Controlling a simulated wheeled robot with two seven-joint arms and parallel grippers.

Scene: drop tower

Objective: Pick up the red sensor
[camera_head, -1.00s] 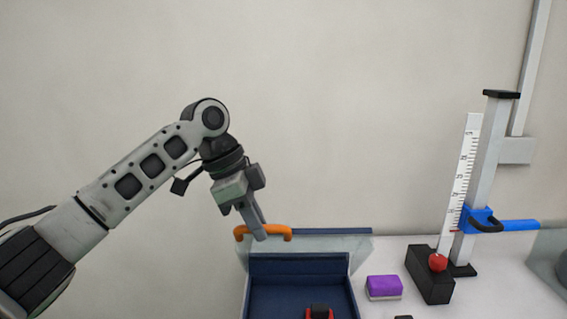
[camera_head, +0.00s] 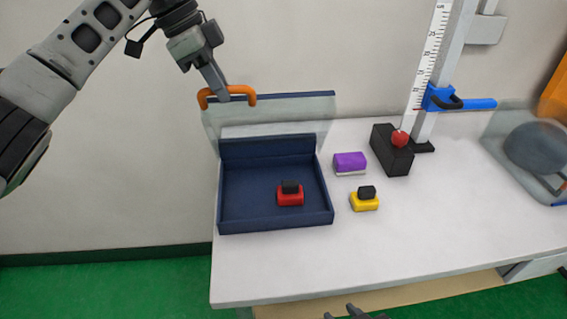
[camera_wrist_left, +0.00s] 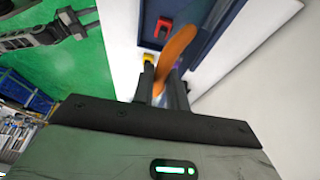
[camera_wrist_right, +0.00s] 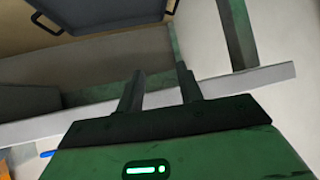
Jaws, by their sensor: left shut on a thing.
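The red sensor (camera_head: 290,196), a red block with a black top, lies inside the dark blue box (camera_head: 276,227), toward its right. It also shows in the left wrist view (camera_wrist_left: 163,25). The box's clear lid (camera_head: 268,122) stands raised at the back. My left gripper (camera_head: 222,93) is shut on the lid's orange handle (camera_head: 240,90), which also fills the middle of the left wrist view (camera_wrist_left: 174,58). My right gripper (camera_head: 350,314) is at the bottom edge, in front of the table. In the right wrist view its fingers (camera_wrist_right: 160,88) are apart with nothing between them.
A yellow sensor (camera_head: 364,203) and a purple block (camera_head: 349,163) lie right of the box. A drop tower (camera_head: 440,70) with a black base, a red ball (camera_head: 399,139) and a blue bracket (camera_head: 438,98) stands behind. The white table's (camera_head: 420,240) front right is clear.

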